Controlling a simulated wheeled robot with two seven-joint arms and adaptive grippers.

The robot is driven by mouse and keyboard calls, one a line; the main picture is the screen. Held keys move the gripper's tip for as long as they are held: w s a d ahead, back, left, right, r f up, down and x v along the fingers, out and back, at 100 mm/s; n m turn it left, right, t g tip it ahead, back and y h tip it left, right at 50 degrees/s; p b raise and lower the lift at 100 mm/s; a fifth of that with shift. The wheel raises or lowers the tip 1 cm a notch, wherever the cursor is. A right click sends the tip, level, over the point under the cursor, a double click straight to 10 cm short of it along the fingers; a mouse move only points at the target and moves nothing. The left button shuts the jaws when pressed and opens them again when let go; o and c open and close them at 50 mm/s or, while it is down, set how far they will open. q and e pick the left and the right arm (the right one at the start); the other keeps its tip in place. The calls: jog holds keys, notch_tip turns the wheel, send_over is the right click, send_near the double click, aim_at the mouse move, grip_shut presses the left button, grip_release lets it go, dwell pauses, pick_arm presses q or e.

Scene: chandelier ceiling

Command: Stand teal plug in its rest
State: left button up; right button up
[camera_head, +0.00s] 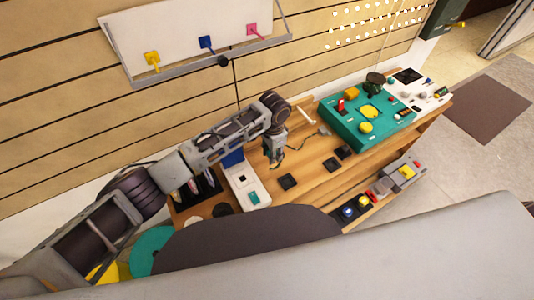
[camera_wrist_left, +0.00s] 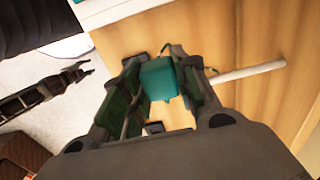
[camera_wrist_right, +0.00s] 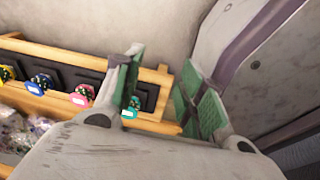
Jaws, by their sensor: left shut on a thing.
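The teal plug (camera_wrist_left: 158,78) is a block between the two fingers of my left gripper (camera_wrist_left: 150,95), which is shut on it. The plug is too small to make out clearly there. A small dark square piece (camera_wrist_left: 153,128) shows beyond the fingers. Which piece is the plug's rest I cannot tell. My right gripper (camera_wrist_right: 162,90) is open and empty, and shows only in its own wrist view.
Dark square pieces (camera_head: 288,181) lie on the bench. A teal console (camera_head: 365,118) with buttons stands to the right. A white rod (camera_wrist_left: 248,72) lies near the left gripper. A wooden rack (camera_wrist_right: 150,124) with yellow, blue, pink and teal parts is beyond the right gripper.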

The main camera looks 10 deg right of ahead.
pick_arm(q)
jog(key=shift+w+d+f, duration=0.1)
jog(key=shift+w+d, duration=0.05)
jog(key=shift+d, duration=0.75)
